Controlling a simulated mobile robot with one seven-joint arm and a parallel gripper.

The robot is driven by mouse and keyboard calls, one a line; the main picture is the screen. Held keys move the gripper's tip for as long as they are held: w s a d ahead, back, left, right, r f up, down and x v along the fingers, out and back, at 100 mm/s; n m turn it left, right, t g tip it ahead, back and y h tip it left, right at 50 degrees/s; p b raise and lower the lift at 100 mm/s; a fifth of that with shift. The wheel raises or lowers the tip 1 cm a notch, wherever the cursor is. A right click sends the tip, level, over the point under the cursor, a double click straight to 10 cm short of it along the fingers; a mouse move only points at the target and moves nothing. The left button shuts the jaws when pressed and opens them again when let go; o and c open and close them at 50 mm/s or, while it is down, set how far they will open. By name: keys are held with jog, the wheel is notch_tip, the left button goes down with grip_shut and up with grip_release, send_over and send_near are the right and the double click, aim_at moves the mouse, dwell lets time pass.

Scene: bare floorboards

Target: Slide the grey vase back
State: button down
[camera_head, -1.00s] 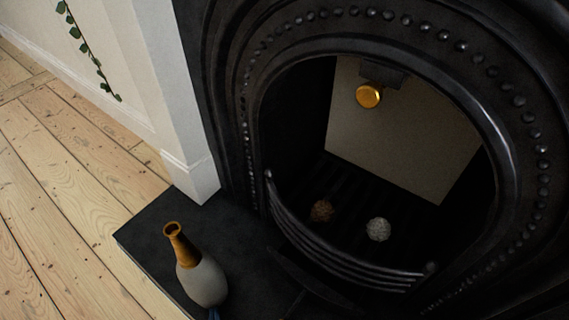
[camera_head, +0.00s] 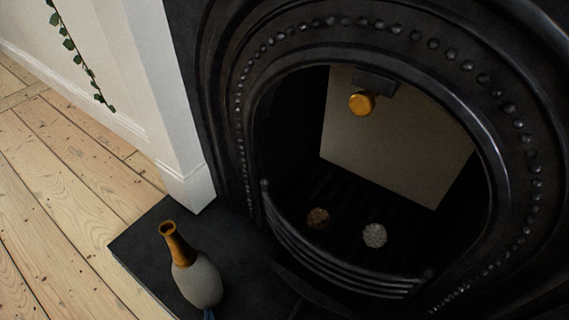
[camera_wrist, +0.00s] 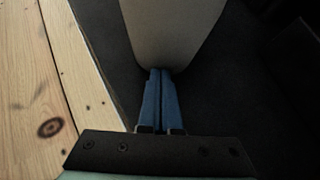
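The grey vase (camera_head: 199,283) with an orange-brown neck stands upright on the dark hearth slab (camera_head: 140,242), in the lower left of the head view. In the wrist view the pale lower body of the vase (camera_wrist: 172,30) fills the top middle. My gripper (camera_wrist: 161,74) has its blue fingers pressed together with nothing between them. Their tips are at the vase's lower side and seem to touch it. In the head view only a small blue bit of my gripper (camera_head: 209,314) shows, just below the vase's near side.
A black fireplace surround (camera_head: 232,120) stands right of the vase, with a curved bar grate (camera_head: 330,262) in front. Two small balls, brown (camera_head: 318,218) and pale (camera_head: 374,235), lie inside. A white wall end (camera_head: 185,180) stands behind the slab. Floorboards (camera_head: 60,210) lie left.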

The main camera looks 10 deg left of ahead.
aim_at(207, 306)
jog(key=shift+w+a, duration=0.15)
jog(key=shift+w, duration=0.05)
jog(key=shift+w+a, duration=0.15)
jog(key=shift+w, duration=0.15)
jog(key=shift+w+a, duration=0.35)
jog(key=shift+w, duration=0.15)
jog(key=shift+w+a, duration=0.2)
jog(key=shift+w, duration=0.05)
jog(key=shift+w+a, duration=0.35)
jog(key=shift+w, duration=0.2)
jog(key=shift+w+a, duration=0.15)
jog(key=shift+w, duration=0.1)
jog(key=shift+w+a+b, duration=0.3)
jog(key=shift+w+a, duration=0.05)
jog(key=shift+w, duration=0.15)
